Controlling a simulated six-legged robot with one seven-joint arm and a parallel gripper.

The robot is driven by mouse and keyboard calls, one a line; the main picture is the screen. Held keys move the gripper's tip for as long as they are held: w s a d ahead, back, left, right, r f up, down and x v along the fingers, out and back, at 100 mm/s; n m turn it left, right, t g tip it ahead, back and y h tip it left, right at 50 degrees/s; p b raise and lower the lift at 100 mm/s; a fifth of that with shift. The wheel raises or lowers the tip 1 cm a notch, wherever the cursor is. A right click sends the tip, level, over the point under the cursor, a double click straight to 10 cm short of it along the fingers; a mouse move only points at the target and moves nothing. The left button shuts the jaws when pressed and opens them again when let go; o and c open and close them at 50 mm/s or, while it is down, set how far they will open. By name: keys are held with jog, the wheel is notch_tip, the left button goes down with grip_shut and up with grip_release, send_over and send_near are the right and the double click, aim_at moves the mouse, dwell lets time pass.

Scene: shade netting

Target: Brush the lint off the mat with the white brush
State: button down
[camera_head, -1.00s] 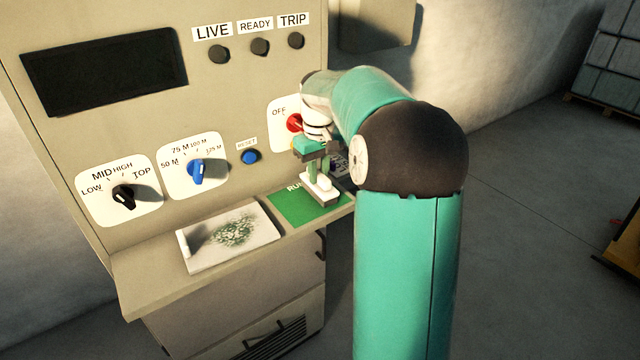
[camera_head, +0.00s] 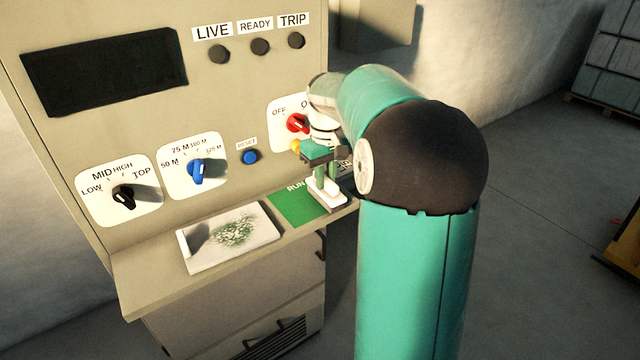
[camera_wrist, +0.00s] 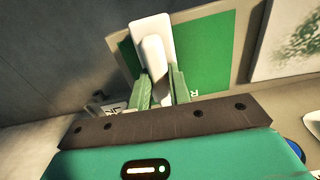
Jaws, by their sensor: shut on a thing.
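My gripper (camera_head: 325,180) is shut on the white brush (camera_head: 329,200), which hangs below the fingers at the right edge of the green RUN pad (camera_head: 293,206). In the wrist view my gripper's green fingers (camera_wrist: 162,90) pinch the handle of the brush (camera_wrist: 150,28), and its pale block lies over the green pad. I cannot tell whether the brush touches the surface. The white mat (camera_head: 198,260) lies on the shelf left of the pad, with green lint (camera_head: 233,232) scattered over its middle. The linty mat also shows at the wrist view's upper right (camera_wrist: 262,68).
The panel behind the shelf (camera_head: 150,285) carries a black knob (camera_head: 123,197), a blue knob (camera_head: 197,171), a blue button (camera_head: 249,157) and a red knob (camera_head: 297,123) close to my gripper. The shelf's right end is near the brush.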

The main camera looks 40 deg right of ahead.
jog(key=shift+s+a, duration=0.1)
jog(key=shift+s, duration=1.3)
jog(key=shift+r, duration=1.5)
jog(key=shift+w+a+f, duration=0.25)
jog(key=shift+w+a, duration=0.6)
jog(key=shift+a, duration=2)
jog(key=shift+w+a+f, duration=0.25)
jog(key=shift+w+a, duration=0.55)
jog(key=shift+a, duration=2.1)
jog(key=shift+w+a+f, duration=0.25)
jog(key=shift+w+a, duration=0.6)
jog(key=shift+a, duration=2)
jog(key=shift+f, duration=0.4)
